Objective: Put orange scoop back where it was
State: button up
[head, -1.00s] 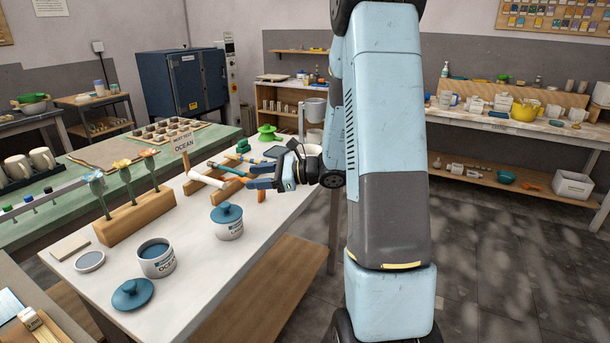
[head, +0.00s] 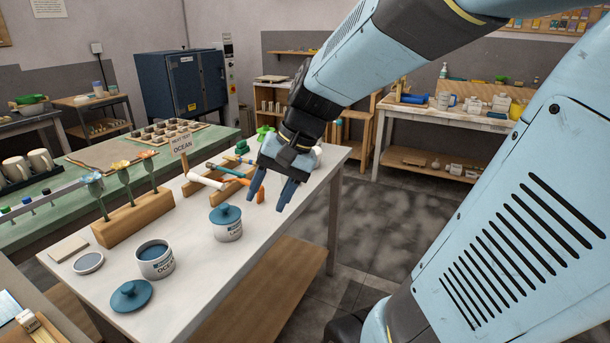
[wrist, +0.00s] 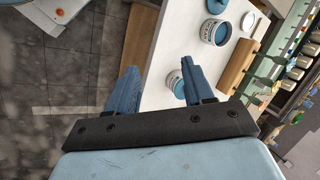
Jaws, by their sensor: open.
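My gripper (head: 272,195) is open and empty, pointing down above the right edge of the white table (head: 215,285). It also shows open in the wrist view (wrist: 160,80), with nothing between its fingers. A wooden rack (head: 228,191) just left of it bears long tools with white, blue and orange parts. An orange piece (head: 248,199) shows at the rack's right end, beside my left finger. I cannot tell whether this is the orange scoop. A wooden block (head: 142,216) at left holds three upright green stems with flower-like heads, one of them orange (head: 147,155).
A lidded blue-and-white pot (head: 227,226) stands in front of the rack. An open OCEAN pot (head: 156,264), its loose blue lid (head: 131,296) and a round dish (head: 89,263) are nearer. Floor right of the table is clear.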

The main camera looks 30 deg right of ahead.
jog(key=s+d+r+n+t+h, duration=0.3)
jog(key=s+d+r+n+h, duration=0.1)
jog(key=s+d+r, duration=0.1)
jog(key=shift+s+n+t+h, duration=0.3)
jog(key=shift+n+t+h, duration=0.1)
jog(key=shift+c, duration=0.2)
dwell(1.0)
